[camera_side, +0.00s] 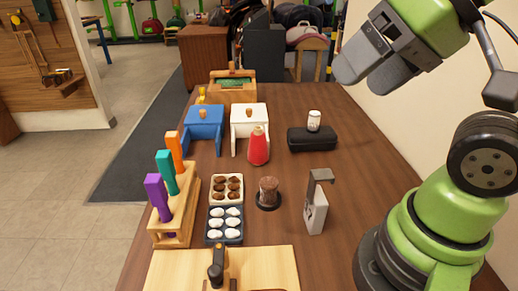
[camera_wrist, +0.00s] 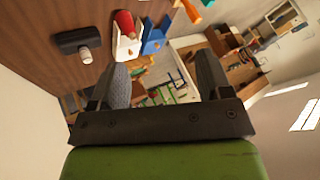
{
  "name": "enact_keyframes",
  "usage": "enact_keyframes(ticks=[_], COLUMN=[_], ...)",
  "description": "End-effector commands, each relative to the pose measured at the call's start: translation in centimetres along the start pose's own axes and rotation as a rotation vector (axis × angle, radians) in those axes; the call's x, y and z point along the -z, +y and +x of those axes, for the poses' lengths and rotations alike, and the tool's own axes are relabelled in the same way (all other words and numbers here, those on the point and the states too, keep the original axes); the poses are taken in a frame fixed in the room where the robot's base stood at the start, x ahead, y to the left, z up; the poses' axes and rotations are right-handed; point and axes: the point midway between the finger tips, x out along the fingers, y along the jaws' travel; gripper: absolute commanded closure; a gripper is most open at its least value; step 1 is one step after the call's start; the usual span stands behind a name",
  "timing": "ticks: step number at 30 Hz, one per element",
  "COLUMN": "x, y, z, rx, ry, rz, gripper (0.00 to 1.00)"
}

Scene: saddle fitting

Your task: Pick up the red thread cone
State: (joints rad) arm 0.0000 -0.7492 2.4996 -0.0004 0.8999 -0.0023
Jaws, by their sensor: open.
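The red thread cone (camera_side: 258,148) stands upright on the wooden table, just in front of the white box, with a pale tip at its top. It also shows in the wrist view (camera_wrist: 124,22) near the top edge, beside the white box. My gripper (camera_side: 362,62) is raised high at the upper right of the side view, well away from the cone. In the wrist view my gripper's two dark fingers (camera_wrist: 162,80) stand wide apart with nothing held between them.
A white box (camera_side: 249,117) and a blue box (camera_side: 203,122) stand behind the cone. A black case (camera_side: 312,139) with a small white jar (camera_side: 314,120) is to its right.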

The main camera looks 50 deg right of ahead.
Motion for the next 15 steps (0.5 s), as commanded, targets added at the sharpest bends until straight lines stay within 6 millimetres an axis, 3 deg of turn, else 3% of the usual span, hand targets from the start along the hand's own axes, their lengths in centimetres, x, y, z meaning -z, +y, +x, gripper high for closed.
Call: enact_keyframes(ticks=[5, 11, 15], x=[1.8, 7.2, 10.7], y=[0.2, 1.1, 2.3], z=[0.8, 4.7, 8.9], rx=[-0.05, -0.165, -0.198], ry=[-0.021, -0.136, -0.271], rz=[-0.193, -0.841, -1.362], gripper=[0.28, 0.28, 0.28])
